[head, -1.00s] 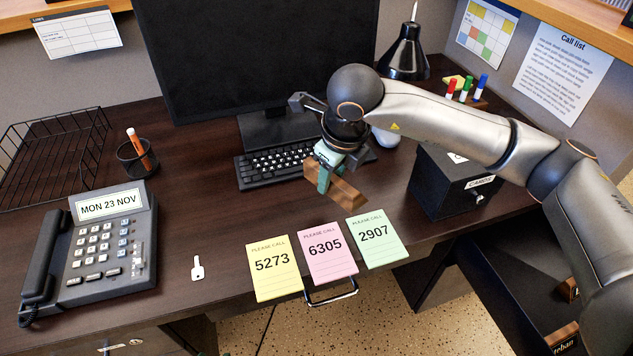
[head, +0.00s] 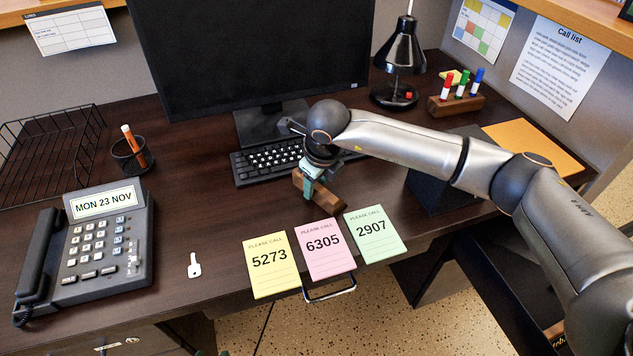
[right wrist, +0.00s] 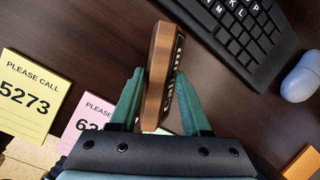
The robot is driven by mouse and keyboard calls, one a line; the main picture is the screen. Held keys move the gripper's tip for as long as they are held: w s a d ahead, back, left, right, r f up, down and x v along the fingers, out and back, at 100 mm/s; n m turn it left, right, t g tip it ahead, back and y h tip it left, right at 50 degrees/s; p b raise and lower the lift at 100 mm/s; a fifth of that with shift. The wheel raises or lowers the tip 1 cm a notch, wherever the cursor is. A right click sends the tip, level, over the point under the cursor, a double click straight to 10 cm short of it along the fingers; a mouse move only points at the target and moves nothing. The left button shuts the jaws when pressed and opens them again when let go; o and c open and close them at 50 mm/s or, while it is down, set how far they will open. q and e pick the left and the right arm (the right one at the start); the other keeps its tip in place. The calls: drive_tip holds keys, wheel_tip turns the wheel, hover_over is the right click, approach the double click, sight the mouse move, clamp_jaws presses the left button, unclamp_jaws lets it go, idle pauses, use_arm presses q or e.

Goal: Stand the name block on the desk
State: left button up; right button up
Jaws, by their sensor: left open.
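The name block (head: 343,202) is a brown wooden bar with a dark, white-lettered face. In the head view it is just in front of the keyboard, behind the pink and green notes. My right gripper (head: 314,181) comes down from above and has its green fingers on both sides of the block. The right wrist view shows the block (right wrist: 158,62) between the fingers, its lettered face turned toward the right finger. I cannot tell whether its underside touches the desk (head: 215,215).
The keyboard (head: 262,166) and monitor (head: 245,55) are behind the block. Yellow (head: 270,276), pink (head: 323,262) and green (head: 377,246) notes lie at the front edge. A black box (head: 432,190) stands right, partly behind my arm.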

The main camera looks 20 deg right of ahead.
drive_tip(key=o, duration=0.4)
drive_tip(key=shift+o, duration=0.2)
drive_tip(key=v, duration=1.2)
drive_tip(key=shift+p, duration=0.45)
